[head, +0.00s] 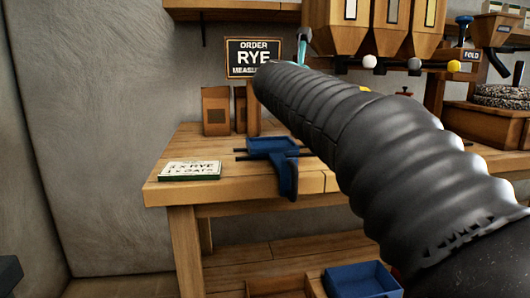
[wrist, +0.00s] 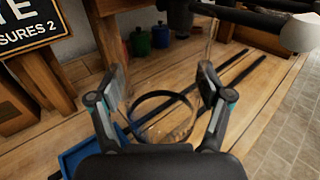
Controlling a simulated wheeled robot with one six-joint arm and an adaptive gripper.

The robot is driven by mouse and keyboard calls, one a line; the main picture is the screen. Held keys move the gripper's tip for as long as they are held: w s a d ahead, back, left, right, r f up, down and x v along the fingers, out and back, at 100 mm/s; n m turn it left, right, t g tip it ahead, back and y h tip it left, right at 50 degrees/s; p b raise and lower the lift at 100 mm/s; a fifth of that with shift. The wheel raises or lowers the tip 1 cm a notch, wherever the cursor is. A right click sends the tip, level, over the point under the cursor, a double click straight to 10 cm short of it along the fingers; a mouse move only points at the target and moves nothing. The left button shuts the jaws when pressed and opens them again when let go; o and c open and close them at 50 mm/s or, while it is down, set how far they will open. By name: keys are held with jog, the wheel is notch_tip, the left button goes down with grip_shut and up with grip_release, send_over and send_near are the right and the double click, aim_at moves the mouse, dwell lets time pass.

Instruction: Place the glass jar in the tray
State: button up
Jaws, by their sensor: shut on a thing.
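In the wrist view my gripper (wrist: 163,88) has one finger on each side of a clear glass jar (wrist: 168,122) with a dark round rim, and is shut on it. The jar is see-through, so its lower edge is hard to make out. A blue tray (wrist: 82,158) shows at the lower left of the wrist view, partly hidden by my gripper. In the head view a shallow blue tray (head: 272,146) sits on the wooden bench. My arm hides the jar and most of my gripper there; only a small dark and teal part shows above the arm.
Two dark rails (wrist: 240,78) run along the bench (wrist: 185,72). Green and red containers (wrist: 141,43) stand farther back. In the head view, a card (head: 189,170) lies at the bench's left, brown bags (head: 216,110) behind, and a blue bin (head: 362,281) below.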

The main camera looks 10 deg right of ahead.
jog(key=shift+w+a+f+b, duration=0.5)
jog(key=shift+w+a+f, duration=0.6)
jog(key=shift+a+f, duration=0.6)
jog(key=shift+w+a+f+b, duration=0.55)
jog(key=shift+w+a+f, duration=0.5)
jog(key=shift+a+f, duration=0.65)
jog(key=shift+w+a+f+b, duration=0.5)
jog(key=shift+w+a+f, duration=0.6)
jog(key=shift+a+f, duration=0.6)
jog(key=shift+d+f, duration=0.2)
jog(key=shift+f, duration=0.05)
jog(key=shift+f, duration=0.15)
jog(key=o, duration=1.3)
